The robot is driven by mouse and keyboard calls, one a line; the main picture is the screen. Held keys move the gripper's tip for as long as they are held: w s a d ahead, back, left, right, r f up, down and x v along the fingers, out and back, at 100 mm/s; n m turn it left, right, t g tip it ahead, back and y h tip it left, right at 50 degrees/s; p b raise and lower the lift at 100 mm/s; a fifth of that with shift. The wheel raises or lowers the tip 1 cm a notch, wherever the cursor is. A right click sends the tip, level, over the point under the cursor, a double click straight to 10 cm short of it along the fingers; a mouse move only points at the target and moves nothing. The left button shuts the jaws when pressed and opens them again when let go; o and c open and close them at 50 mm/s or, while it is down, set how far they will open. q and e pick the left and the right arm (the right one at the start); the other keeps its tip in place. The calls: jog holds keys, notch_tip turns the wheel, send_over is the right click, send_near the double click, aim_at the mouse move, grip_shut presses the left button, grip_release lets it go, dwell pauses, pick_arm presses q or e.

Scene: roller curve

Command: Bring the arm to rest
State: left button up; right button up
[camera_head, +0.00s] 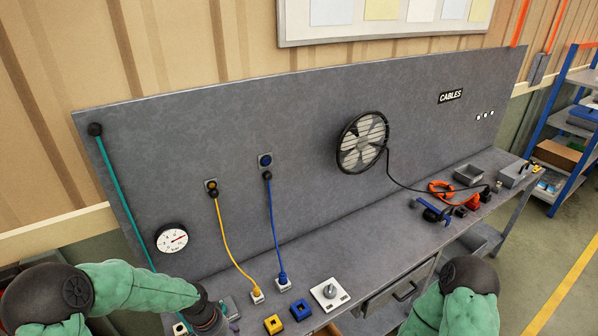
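My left arm (130,287) comes in from the lower left in a green cover. Its dark wrist end (206,312) hangs low over the front left of the bench, at the bottom edge. The fingers cannot be made out there, nor whether they hold anything. My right arm (462,305) shows at the bottom right with its dark joint; its gripper is out of the picture. A teal cable (122,196) runs from a black knob on the panel down behind my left arm. A yellow cable (229,244) and a blue cable (272,222) run from panel sockets to bench plugs.
The grey bench (330,262) carries a yellow block (273,324), a blue block (300,310) and a white switch plate (329,293). A fan (362,142) and a gauge (172,238) are on the panel. Tools and an orange coil (440,188) lie far right.

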pick_arm(q)
jog(key=s+d+f+n+h, duration=0.1)
jog(key=s+d+f+n, duration=0.4)
jog(key=s+f, duration=0.3)
jog(key=s+d+f+n+h, duration=0.1)
jog(key=s+d+f+n, duration=0.3)
jog(key=s+f, duration=0.45)
notch_tip(320, 180, down, 16)
jog(key=w+d+m+b, duration=0.1)
jog(key=w+d+b, duration=0.1)
jog(key=b, duration=1.6)
jog(key=shift+w, duration=0.1)
